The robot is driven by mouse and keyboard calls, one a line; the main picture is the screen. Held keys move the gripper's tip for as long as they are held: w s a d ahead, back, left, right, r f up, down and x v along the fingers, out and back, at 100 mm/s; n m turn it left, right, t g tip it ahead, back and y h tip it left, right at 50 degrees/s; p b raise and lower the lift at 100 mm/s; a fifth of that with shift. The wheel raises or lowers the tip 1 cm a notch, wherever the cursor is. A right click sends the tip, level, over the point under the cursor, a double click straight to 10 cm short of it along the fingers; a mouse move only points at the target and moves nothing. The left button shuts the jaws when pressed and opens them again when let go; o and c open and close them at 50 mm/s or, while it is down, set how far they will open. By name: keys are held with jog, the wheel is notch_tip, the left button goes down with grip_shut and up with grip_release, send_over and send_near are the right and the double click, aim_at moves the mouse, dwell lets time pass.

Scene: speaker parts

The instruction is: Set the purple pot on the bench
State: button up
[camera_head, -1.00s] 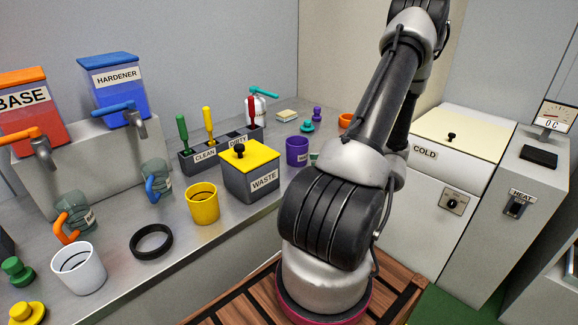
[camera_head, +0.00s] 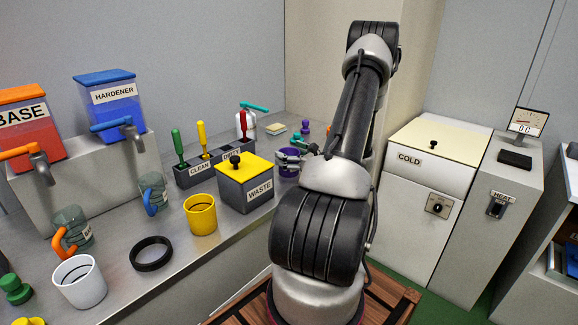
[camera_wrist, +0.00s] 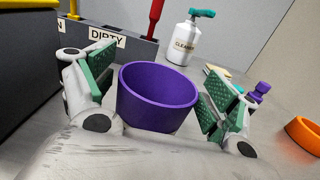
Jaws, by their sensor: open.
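The purple pot (camera_wrist: 158,97) stands upright on the grey metal bench (camera_wrist: 270,150), between the two green-padded fingers of my gripper (camera_wrist: 155,85) in the wrist view. The fingers are open, one on each side of the pot, with a small gap showing at the right; contact at the left is unclear. In the head view the pot (camera_head: 288,165) is partly hidden by my gripper (camera_head: 290,157), which reaches it from the right, behind the waste box.
The yellow-lidded WASTE box (camera_head: 246,185) stands close in front. The CLEAN/DIRTY tool holder (camera_head: 200,172) is to the left. A cleaner bottle (camera_wrist: 181,40), a purple stopper (camera_wrist: 261,91) and an orange pot (camera_wrist: 304,133) are beyond and to the right.

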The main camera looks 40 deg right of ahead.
jog(key=shift+w, duration=0.2)
jog(key=c, duration=1.1)
